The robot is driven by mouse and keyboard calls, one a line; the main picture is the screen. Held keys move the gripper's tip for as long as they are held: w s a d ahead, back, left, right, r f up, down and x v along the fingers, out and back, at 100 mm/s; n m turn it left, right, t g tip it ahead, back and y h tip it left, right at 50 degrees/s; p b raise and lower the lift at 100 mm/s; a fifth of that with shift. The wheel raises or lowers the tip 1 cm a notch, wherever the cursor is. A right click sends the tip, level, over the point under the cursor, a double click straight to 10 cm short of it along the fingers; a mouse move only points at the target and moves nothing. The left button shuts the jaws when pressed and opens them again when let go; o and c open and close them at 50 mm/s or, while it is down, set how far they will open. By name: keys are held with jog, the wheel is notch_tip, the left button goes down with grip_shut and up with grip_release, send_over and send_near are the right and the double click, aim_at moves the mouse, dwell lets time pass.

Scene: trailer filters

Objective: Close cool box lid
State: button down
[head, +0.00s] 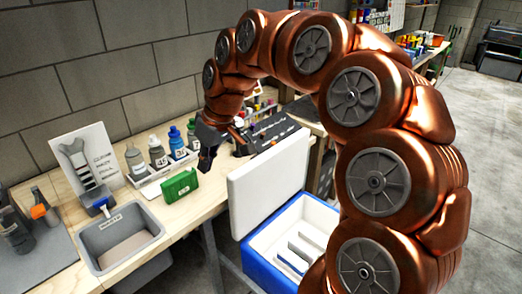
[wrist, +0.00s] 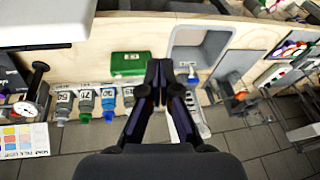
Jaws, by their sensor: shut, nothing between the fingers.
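The cool box (head: 257,262) is blue with a white interior and stands low beside the bench, partly hidden by my arm. Its white lid (head: 268,182) is open and stands up, leaning slightly, on the bench side of the box. White slotted dividers show inside. My gripper (head: 206,163) is above the bench, to the left of the lid and apart from it, pointing down. In the wrist view its dark fingers (wrist: 159,72) are together with nothing between them. A white panel that looks like the lid (wrist: 45,22) shows at the upper left there.
A green box (head: 180,185) lies on the bench below my gripper, beside a tray of bottles (head: 165,172). A grey bin (head: 120,238) is at the bench's front left. A dark case (head: 268,134) lies behind the lid. Open floor (head: 490,150) is at the right.

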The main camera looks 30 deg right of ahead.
jog(key=w+d+f+m+t+b, duration=0.1)
jog(key=w+d+f, duration=0.1)
jog(key=w+d, duration=0.5)
jog(key=w+d+f+t+h+b, duration=0.1)
jog(key=w+d, duration=0.2)
jog(key=d, duration=0.8)
jog(key=w+d+f+m+t+b, duration=0.1)
jog(key=w+d+f+t, duration=0.1)
jog(key=w+d, duration=0.5)
jog(key=s+d+f+p+x, duration=0.1)
jog(key=x, duration=0.8)
jog(key=s, duration=0.1)
jog(key=s+d, duration=0.1)
jog(key=s+f+p, duration=0.1)
jog(key=s, duration=0.1)
jog(key=shift+s+d, duration=0.1)
jog(key=shift+d, duration=0.25)
jog(key=shift+s, duration=0.1)
